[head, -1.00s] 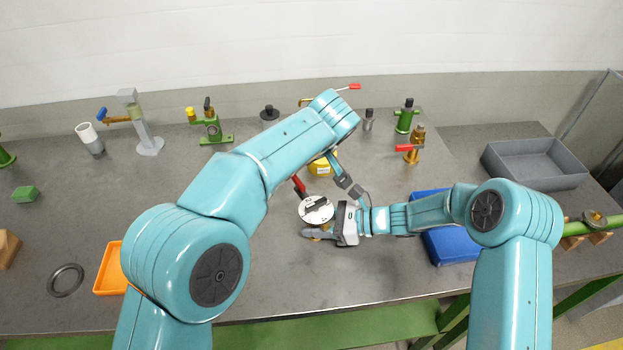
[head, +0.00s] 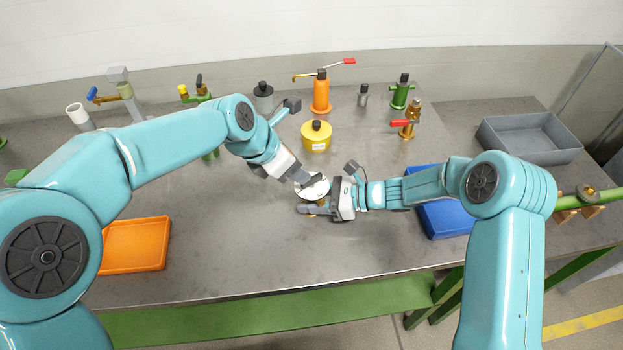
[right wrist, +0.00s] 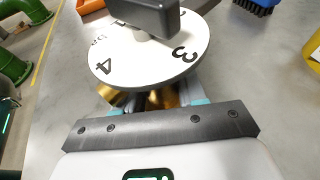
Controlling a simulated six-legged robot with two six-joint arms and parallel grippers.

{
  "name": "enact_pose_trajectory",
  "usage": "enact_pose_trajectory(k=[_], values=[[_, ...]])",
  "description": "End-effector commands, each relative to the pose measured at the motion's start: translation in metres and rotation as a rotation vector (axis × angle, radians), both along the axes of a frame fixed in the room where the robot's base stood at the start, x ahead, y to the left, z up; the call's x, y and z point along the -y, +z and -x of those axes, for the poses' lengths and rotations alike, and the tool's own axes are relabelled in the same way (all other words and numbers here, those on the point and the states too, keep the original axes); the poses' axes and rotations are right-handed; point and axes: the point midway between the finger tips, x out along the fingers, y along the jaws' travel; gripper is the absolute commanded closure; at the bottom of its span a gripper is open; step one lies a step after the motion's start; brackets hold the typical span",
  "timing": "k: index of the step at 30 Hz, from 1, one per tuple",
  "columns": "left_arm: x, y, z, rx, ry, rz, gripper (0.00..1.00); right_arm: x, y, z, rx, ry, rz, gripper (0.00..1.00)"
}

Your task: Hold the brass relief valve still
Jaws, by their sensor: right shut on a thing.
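The brass relief valve shows as brass parts (right wrist: 163,97) beneath a round white dial (right wrist: 120,62) with black numbers in the right wrist view. In the head view the dial (head: 321,189) lies near the middle of the bench. My right gripper (head: 319,209) is shut on the brass valve, just below the dial. My left gripper (head: 306,182) is at the dial's upper left edge, with its fingertips over the dial. Its opening is too small and covered to judge. A dark block (right wrist: 140,14) over the dial cuts off part of the numbers.
A blue bin (head: 447,218) is under my right arm. An orange tray (head: 135,246) is at left, a grey bin (head: 530,136) at right. Bench front centre is clear.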

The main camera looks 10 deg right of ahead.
Motion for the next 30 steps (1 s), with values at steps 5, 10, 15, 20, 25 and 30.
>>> enact_pose_trajectory(k=[5,10,15,20,25,30], values=[[0.01,-0.019,-0.004,-0.001,-0.002,-0.002,0.68,0.0,-0.004,0.001,-0.005,0.001,0.006,0.99],[0.018,-0.033,-0.008,0.0,-0.004,-0.003,0.68,0.0,-0.004,0.001,-0.005,0.001,0.006,0.99],[0.023,-0.041,-0.011,0.0,-0.004,-0.002,0.68,0.0,-0.004,0.001,-0.005,0.001,0.006,0.99],[0.025,-0.044,-0.012,0.002,-0.004,-0.003,0.68,0.0,-0.004,0.001,-0.005,0.001,0.006,0.99],[0.025,-0.044,-0.012,0.002,-0.004,-0.003,0.68,0.0,-0.004,0.001,-0.005,0.001,0.006,0.99],[0.025,-0.044,-0.012,0.002,-0.004,-0.003,0.97,0.0,-0.004,0.001,-0.005,0.001,0.006,0.99]])
